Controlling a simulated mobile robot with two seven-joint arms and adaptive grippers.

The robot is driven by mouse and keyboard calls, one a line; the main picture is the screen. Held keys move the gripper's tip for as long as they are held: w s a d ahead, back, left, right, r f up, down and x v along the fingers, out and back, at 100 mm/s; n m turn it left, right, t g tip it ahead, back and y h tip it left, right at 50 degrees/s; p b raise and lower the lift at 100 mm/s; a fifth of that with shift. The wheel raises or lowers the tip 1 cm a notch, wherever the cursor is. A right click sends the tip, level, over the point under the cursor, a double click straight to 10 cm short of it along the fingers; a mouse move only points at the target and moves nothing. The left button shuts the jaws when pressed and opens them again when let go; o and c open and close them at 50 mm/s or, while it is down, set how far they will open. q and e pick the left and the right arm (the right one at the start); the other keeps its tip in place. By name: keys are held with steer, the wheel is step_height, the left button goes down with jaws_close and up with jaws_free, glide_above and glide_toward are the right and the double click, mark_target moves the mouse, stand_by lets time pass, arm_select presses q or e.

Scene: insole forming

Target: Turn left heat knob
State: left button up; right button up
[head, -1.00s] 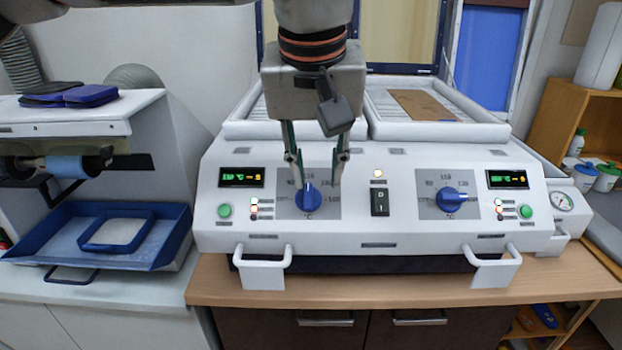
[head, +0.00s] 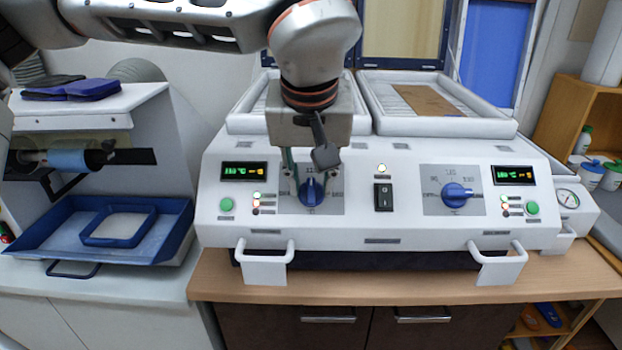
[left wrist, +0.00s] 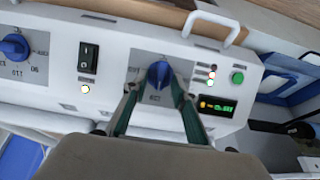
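The left heat knob (head: 311,191) is a blue dial on the left grey scale plate of the white machine's front panel, with its pointer about upright. My left gripper (head: 311,183) is directly in front of it, pointing down at it. Its two dark green fingers stand on either side of the knob. In the left wrist view the knob (left wrist: 159,75) lies between the fingertips (left wrist: 154,86); a small gap shows at the left finger, and contact at the right one cannot be told. Part of the scale is hidden. My right gripper is out of view.
A right blue knob (head: 457,195) and a black rocker switch (head: 383,197) sit on the same panel. A green-lit display (head: 244,172) is left of the left knob. White handles (head: 265,268) stick out below. A blue tray (head: 100,231) stands on the left.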

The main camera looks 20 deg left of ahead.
arm_select(q)
jaws_close()
